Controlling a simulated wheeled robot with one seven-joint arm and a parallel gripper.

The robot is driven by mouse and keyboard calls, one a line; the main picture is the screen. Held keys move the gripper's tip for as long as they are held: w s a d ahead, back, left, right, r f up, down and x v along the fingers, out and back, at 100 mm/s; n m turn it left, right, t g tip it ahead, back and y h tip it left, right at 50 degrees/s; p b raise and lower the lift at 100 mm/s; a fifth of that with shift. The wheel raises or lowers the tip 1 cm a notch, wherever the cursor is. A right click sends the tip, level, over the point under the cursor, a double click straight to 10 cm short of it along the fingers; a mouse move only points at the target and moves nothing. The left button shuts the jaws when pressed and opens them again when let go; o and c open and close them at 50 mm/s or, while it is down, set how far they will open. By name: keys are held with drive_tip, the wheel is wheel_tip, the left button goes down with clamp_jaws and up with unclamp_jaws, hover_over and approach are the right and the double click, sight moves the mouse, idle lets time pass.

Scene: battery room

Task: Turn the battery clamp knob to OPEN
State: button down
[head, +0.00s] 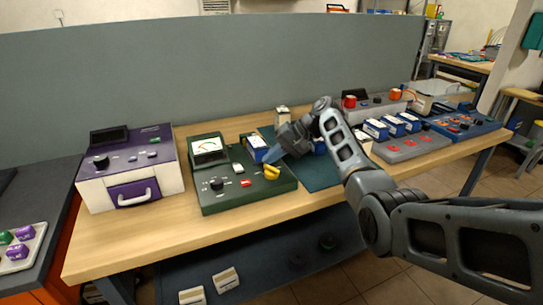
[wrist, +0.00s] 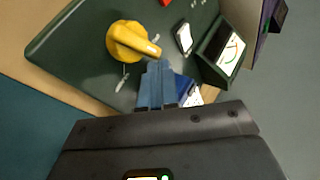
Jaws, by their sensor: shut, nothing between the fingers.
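The yellow clamp knob (head: 272,173) sits on the right part of the dark green tester panel (head: 215,205). In the wrist view the knob (wrist: 127,40) shows a round hub and a handle pointing toward my fingers. My gripper (head: 268,158) is shut and empty, with its blue fingertips (wrist: 156,68) right by the end of the handle. I cannot tell whether they touch it. The blue and white battery (head: 256,148) is at the back of the panel, partly hidden by my gripper in the wrist view. The knob markings are too small to read.
A purple and white box (head: 130,180) stands left of the panel. A meter (head: 208,150), a black knob (head: 216,184) and a red switch (head: 246,183) are on the panel. Several batteries stand on a grey tray (head: 395,150) at right. The bench front is clear.

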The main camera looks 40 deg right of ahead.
drive_tip(key=shift+s+a+r, duration=0.1)
drive_tip(key=shift+a, duration=0.05)
drive_tip(key=shift+s+a+p, duration=0.15)
drive_tip(key=shift+s+p, duration=0.1)
drive_tip(key=shift+p, duration=0.35)
drive_tip(key=shift+s+a+p, duration=0.1)
drive_tip(key=shift+a+p, duration=0.05)
drive_tip(key=shift+p, duration=0.15)
drive_tip(key=shift+s, duration=0.1)
drive_tip(key=shift+s+d+r, duration=0.15)
drive_tip(key=shift+d, duration=0.25)
drive_tip(key=b+v, duration=0.1)
drive_tip(key=v, duration=0.6)
